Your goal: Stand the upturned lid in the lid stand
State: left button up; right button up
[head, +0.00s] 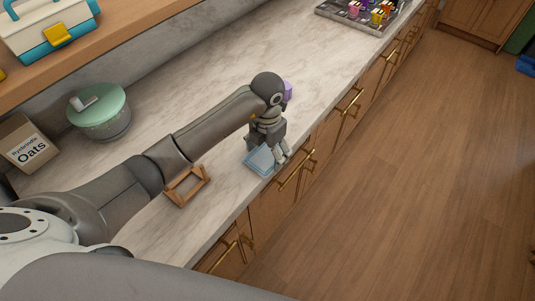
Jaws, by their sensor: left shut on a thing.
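A light blue, square, flat piece, which looks like the upturned lid (260,160), is at the counter's front edge. My left gripper (279,159) reaches down over its right side and is shut on it. The fingers cover part of that side, and I cannot tell whether the lid touches the counter. A small wooden frame, which looks like the lid stand (184,190), is on the counter to the lower left of the lid, beside my left forearm. No lid shows in it. My right gripper is not in view.
A green-lidded round container (101,120) and an oats box (28,145) stand at the back left. A purple object (288,90) is partly hidden behind my left wrist. A tray of small colourful items (365,13) is at the far end. The counter (315,65) between is clear.

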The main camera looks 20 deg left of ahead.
pick_arm(q)
jog(key=shift+r, duration=0.15)
jog(key=shift+r+b, duration=0.8)
jog(key=shift+r, duration=0.05)
jog(key=s+d+r+b, duration=0.2)
jog(key=s+d+r, duration=0.5)
jog(key=s+r, duration=0.45)
jog(key=s+a+f+m, duration=0.1)
jog(key=a+m, duration=0.4)
jog(key=m, duration=1)
jog(key=s+a+f+m, duration=0.1)
jog(key=a+m, duration=0.5)
jog(key=m, duration=1)
jog(key=shift+f, duration=0.75)
